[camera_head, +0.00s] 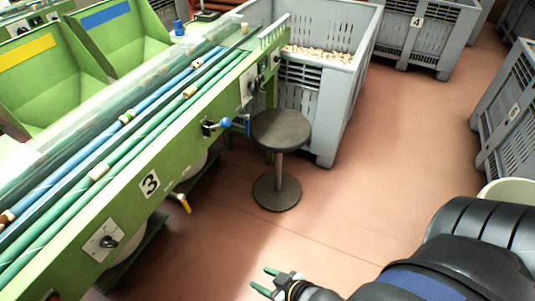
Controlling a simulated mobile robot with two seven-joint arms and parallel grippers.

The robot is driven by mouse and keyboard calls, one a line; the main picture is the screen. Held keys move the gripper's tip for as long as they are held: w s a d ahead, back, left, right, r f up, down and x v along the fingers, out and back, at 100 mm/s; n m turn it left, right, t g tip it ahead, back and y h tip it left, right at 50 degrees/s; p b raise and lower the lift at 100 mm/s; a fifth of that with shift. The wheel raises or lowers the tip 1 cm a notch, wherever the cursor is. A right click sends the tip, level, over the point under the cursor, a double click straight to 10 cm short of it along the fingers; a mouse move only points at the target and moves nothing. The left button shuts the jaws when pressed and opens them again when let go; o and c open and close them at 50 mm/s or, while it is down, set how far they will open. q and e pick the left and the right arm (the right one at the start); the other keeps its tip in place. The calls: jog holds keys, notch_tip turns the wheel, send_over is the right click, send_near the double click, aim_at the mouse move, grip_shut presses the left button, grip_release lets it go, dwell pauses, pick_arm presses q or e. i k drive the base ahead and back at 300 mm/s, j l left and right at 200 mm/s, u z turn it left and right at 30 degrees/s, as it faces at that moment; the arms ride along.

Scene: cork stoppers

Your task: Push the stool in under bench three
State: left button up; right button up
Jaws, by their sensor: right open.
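The stool (281,130) has a dark round seat, a thin post and a round dark base (277,193). It stands upright on the floor, just off the front side of the green bench (115,215) marked 3. Its seat is close to the bench's end and the grey crate. My right gripper (266,281) is at the bottom of the view, with green-tipped fingers apart and nothing between them. It is in front of the stool and well clear of it. My left gripper is not in view.
A grey slatted crate (327,137) of corks stands right behind the stool. Crate 4 (448,45) and another crate (492,133) stand farther off. The reddish floor (390,170) between is clear.

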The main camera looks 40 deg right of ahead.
aim_at(279, 132)
jog(key=i+z, duration=0.1)
jog(key=z, duration=0.35)
jog(key=i+j+z, duration=0.1)
jog(key=z, duration=0.3)
